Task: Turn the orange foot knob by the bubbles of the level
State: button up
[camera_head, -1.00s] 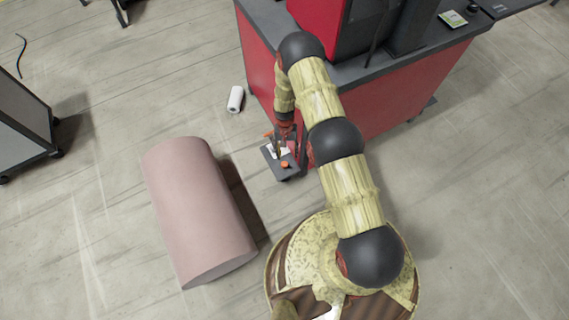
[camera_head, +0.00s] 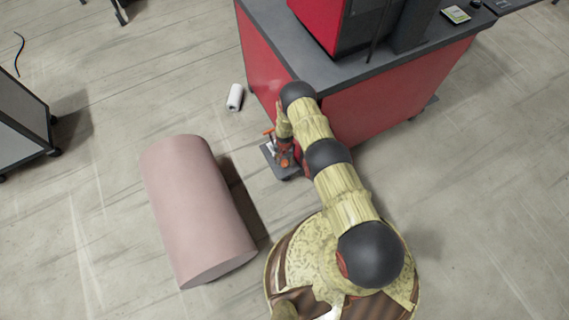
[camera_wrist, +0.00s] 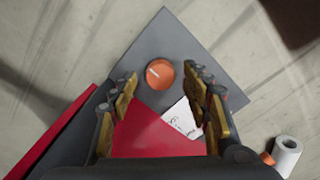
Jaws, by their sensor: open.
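The orange foot knob (camera_wrist: 160,74) is a round disc with a white mark on its top. It sits on a dark grey plate (camera_wrist: 168,40) in the wrist view. My gripper (camera_wrist: 161,80) is open, with one finger to the left of the knob and one to the right, and nothing is held. Height above the knob is hard to tell.
A red panel (camera_wrist: 150,138) and a white printed sheet (camera_wrist: 182,118) show between the fingers. A white roll (camera_wrist: 287,152) lies on the floor. The red cabinet (camera_head: 385,105) stands close beside my arm. A pink cylinder (camera_head: 195,210) lies to the left.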

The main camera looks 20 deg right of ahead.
jog(key=shift+w+f, duration=0.1)
jog(key=shift+f, duration=0.7)
jog(key=shift+c, duration=1.4)
jog(key=c, duration=0.7)
jog(key=shift+c, duration=0.9)
